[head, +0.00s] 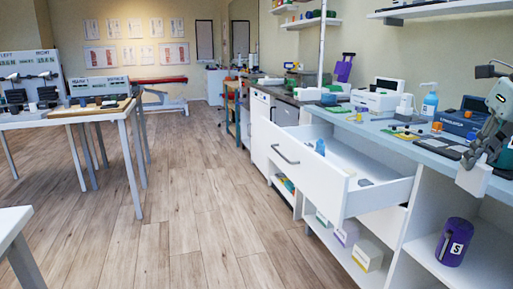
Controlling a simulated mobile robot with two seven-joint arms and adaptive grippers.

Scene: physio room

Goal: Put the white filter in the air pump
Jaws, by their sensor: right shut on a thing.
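My right gripper (480,156) comes in at the right edge, pointing down and left. It is shut on a white block-shaped piece (473,179), which looks like the white filter. The piece hangs in front of the counter's front edge, right of the open drawer. A blue boxy device with a dark top (459,122) stands on the counter behind the gripper; it may be the air pump, but its label is too small to read surely. No filter slot can be made out. My left gripper is not in view.
A white drawer (292,168) stands pulled out, with a blue item inside. The blue-grey counter (395,143) carries a blue spray bottle (430,103), a white machine (378,98) and small items. A purple container (453,241) sits on the lower shelf.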

